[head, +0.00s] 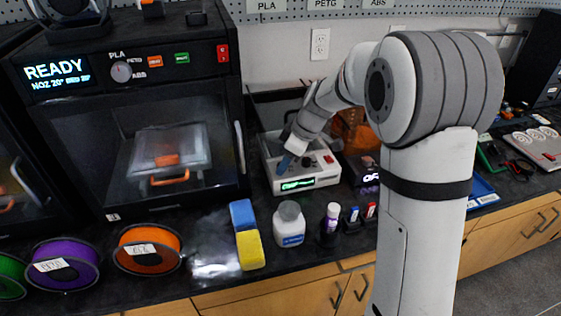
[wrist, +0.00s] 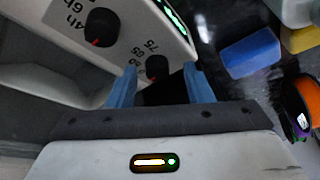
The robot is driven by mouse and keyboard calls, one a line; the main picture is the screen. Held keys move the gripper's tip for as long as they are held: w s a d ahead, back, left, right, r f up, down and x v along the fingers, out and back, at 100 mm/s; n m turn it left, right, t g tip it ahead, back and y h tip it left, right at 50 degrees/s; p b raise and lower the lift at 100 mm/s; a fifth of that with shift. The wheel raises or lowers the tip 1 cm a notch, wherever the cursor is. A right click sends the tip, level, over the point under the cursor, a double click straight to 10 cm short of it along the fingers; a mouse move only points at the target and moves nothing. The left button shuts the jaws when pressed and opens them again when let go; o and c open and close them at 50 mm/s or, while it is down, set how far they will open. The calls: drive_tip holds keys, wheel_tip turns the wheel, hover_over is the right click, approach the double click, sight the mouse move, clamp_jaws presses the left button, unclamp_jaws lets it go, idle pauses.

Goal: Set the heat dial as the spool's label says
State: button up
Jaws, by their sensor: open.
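The white dryer box (head: 312,181) stands on the bench with a lit green display at its front. In the wrist view its black heat dial (wrist: 157,67) has a red mark at its lower edge and numbers beside it, one reading 75. I cannot tell which number the mark meets. My gripper (head: 286,160) is open over the box's panel. In the wrist view its blue fingers (wrist: 160,88) stand either side of the heat dial, with no clear contact. Labelled spools are orange (head: 149,249), purple (head: 63,266) and green (head: 10,277); their label writing is too small to read.
A second dial (wrist: 101,27) marked 4h and 6h sits beside the heat dial. The printer (head: 150,120) with a READY screen stands left. Blue (head: 242,214) and yellow (head: 250,250) blocks, a white bottle (head: 290,224) and a glue stick (head: 331,219) stand before the dryer.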

drive_tip(key=shift+a+f, duration=0.1)
drive_tip(key=shift+f, duration=0.2)
